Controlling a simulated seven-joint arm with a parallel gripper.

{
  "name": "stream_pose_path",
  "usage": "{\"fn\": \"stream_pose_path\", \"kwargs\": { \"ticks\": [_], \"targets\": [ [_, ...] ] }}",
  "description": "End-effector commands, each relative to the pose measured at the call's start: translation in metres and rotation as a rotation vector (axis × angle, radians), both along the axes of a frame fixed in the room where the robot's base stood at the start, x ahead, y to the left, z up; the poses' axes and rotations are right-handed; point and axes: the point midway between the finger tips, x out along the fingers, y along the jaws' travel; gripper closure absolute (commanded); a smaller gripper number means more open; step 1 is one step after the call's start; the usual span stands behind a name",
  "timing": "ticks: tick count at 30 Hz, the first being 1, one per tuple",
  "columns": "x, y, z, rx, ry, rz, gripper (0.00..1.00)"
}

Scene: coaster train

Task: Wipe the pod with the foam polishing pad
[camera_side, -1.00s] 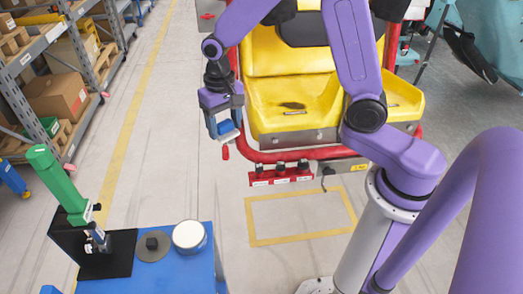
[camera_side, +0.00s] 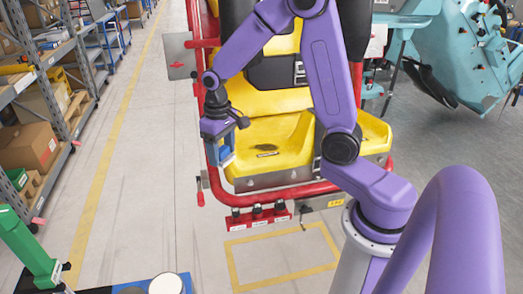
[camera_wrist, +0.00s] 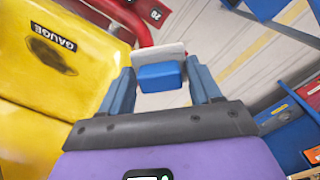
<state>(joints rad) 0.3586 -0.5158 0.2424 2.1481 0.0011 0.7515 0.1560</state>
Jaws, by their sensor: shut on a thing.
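The pod is a yellow seat (camera_side: 292,139) in a red tube frame, with a dark smudge (camera_side: 265,148) on the seat pan. Its yellow side also fills the left of the wrist view (camera_wrist: 60,62). My gripper (camera_side: 222,155) is at the left edge of the seat, left of the smudge. In the wrist view my gripper (camera_wrist: 163,85) is shut on the foam polishing pad (camera_wrist: 160,76), a blue block with a pale face pointing away from the fingers. The pad looks apart from the yellow surface there. In the side view the pad is small and partly hidden.
A red tube (camera_wrist: 128,17) runs close to the pad. Shelves (camera_side: 40,110) stand at far left. The floor left of the pod is clear.

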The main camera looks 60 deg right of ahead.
Motion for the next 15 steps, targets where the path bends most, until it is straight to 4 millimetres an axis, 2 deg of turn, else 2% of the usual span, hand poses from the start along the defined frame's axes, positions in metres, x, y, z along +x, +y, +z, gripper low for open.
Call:
{"fn": "stream_pose_path", "kwargs": {
  "ticks": [5, 8, 15],
  "targets": [
    [0.005, -0.009, 0.000, 0.000, 0.000, -0.048, 0.61],
    [0.011, -0.025, 0.001, 0.000, 0.000, -0.131, 0.61],
    [0.026, -0.087, 0.003, 0.000, -0.001, -0.429, 0.61]
  ]
}}
